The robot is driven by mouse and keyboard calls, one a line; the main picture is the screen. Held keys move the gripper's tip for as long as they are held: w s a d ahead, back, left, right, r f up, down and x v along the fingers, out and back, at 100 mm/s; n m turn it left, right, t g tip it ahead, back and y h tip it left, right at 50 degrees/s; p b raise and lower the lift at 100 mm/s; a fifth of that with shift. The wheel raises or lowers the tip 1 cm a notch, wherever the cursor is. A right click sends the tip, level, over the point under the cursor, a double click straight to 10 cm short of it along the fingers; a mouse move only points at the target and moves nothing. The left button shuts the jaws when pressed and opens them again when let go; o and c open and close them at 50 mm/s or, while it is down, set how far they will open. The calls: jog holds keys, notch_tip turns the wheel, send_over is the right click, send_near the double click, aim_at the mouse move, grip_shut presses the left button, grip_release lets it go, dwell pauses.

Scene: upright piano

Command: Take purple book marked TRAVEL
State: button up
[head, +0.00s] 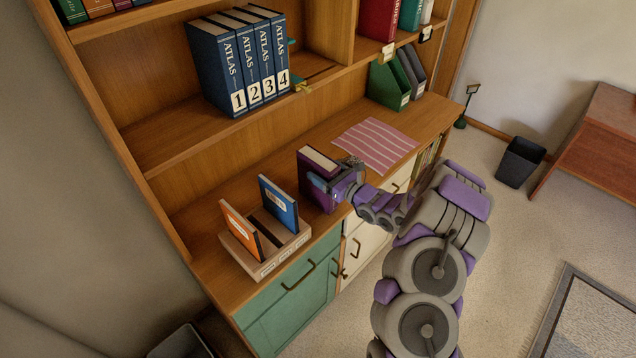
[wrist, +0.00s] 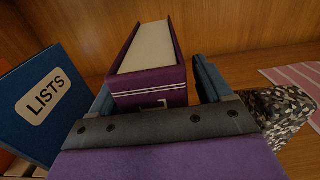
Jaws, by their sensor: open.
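The purple book (head: 313,186) stands upright on the wooden counter in the head view, with its pale page tops showing. In the wrist view the purple book (wrist: 150,75) stands between the two blue fingers, spine toward me. Only part of a white mark shows low on the spine; the title cannot be read. My gripper (head: 330,183) is at the book's right side in the head view. In the wrist view my gripper (wrist: 155,95) is open around the book, one finger on each side. Whether the fingers touch the covers cannot be told.
A wooden holder (head: 264,270) with a blue LISTS book (head: 279,205) and an orange book (head: 240,229) stands left of the purple book. A pink striped mat (head: 375,145) lies to the right. A speckled block (wrist: 280,108) is near the right finger. Atlas volumes (head: 240,65) stand on the shelf above.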

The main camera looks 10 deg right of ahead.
jog(key=shift+w+a, duration=0.1)
jog(key=shift+a, duration=0.05)
grip_shut()
dwell(0.7)
